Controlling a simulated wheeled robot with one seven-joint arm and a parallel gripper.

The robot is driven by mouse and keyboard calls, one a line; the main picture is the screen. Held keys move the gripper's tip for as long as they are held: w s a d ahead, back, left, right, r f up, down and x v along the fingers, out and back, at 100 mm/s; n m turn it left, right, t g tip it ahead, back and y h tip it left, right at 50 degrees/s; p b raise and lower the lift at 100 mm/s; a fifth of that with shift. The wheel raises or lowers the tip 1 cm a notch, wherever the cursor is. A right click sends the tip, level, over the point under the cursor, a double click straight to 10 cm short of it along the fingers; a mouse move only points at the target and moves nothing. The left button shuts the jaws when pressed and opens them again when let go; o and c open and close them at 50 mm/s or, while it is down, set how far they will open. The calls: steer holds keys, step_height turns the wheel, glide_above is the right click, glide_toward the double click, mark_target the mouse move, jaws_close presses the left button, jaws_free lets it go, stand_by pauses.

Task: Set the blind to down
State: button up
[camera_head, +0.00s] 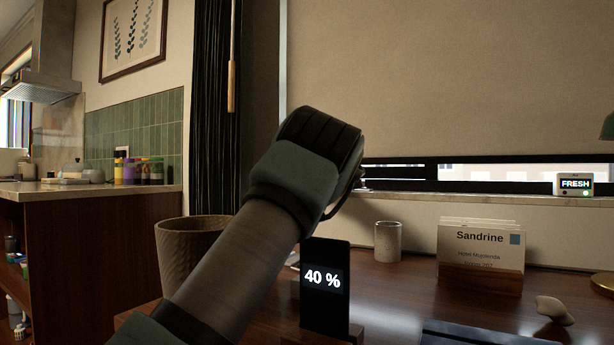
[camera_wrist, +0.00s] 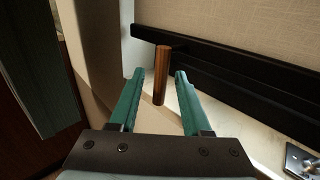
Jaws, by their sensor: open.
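The beige blind (camera_head: 450,80) covers most of the window in the head view, with a strip of bright window showing below it. In the wrist view its fabric (camera_wrist: 240,20) lies above a dark bar (camera_wrist: 235,75). A brown wooden handle (camera_wrist: 161,75) stands at that bar's left part. My gripper (camera_wrist: 159,73) is open, its two green fingers on either side of the handle, with a visible gap at each side. In the head view my forearm and wrist hide the fingers and the handle.
A dark desk below the window holds a phone showing 40 % (camera_head: 322,285), a cup (camera_head: 388,241), a Sandrine card stand (camera_head: 481,258) and a woven pot (camera_head: 190,250). A FRESH display box (camera_head: 575,185) sits on the sill. A dark curtain (camera_head: 211,120) and wooden-tipped wand (camera_head: 232,87) hang left.

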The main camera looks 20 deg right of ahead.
steer(key=s+b, duration=0.2)
steer(key=s, duration=0.8)
steer(key=shift+s+a, duration=0.15)
steer(key=shift+s, duration=0.25)
